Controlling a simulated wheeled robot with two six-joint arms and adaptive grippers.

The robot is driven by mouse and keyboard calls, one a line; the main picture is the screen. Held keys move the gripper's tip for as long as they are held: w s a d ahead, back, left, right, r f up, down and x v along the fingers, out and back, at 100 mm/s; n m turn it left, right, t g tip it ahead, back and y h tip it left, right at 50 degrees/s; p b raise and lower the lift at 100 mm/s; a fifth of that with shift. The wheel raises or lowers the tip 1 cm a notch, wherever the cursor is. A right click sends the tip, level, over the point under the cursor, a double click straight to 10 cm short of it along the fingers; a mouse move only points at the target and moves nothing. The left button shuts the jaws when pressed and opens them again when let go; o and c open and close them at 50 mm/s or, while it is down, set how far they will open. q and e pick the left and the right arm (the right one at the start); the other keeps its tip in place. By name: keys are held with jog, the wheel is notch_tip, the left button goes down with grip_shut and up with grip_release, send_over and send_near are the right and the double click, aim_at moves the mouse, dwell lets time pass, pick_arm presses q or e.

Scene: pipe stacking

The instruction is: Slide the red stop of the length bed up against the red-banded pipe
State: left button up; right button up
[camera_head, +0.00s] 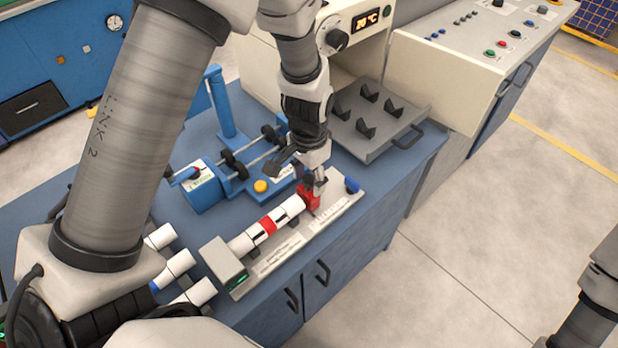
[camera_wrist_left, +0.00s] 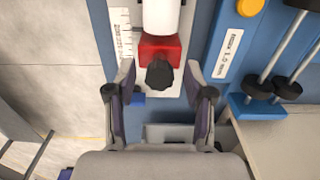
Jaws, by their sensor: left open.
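The length bed (camera_head: 335,215) is a grey rail with a scale plate on the front of the blue bench. The red-banded pipe (camera_head: 285,213), white with a red band and dark marks, lies along it. The red stop (camera_head: 313,199) is at the pipe's right end; I cannot tell whether they touch. In the left wrist view, the red stop (camera_wrist_left: 160,46) with its black knob is beside the white pipe end (camera_wrist_left: 161,15). My left gripper (camera_head: 311,178) is open above the stop, its fingers (camera_wrist_left: 161,80) on either side of the knob. My right gripper is out of view.
A grey end block (camera_head: 222,262) closes the bed's left end. Behind the bed stands a blue roller fixture (camera_head: 215,185) with a yellow button (camera_head: 260,186). White pipes (camera_head: 178,264) lie at left. A grey tray with black supports (camera_head: 375,150) stands at the back right.

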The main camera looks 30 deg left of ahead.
pick_arm(q)
jog(key=shift+f, duration=0.35)
jog(key=shift+s, duration=0.1)
jog(key=shift+c, duration=1.4)
grip_shut()
jog(key=shift+s+a+p, duration=0.25)
jog(key=shift+s+p, duration=0.1)
jog(key=shift+s, duration=0.45)
jog(key=shift+o, duration=1.4)
grip_release()
jog(key=shift+a, duration=0.1)
notch_tip(320, 180, up, 12)
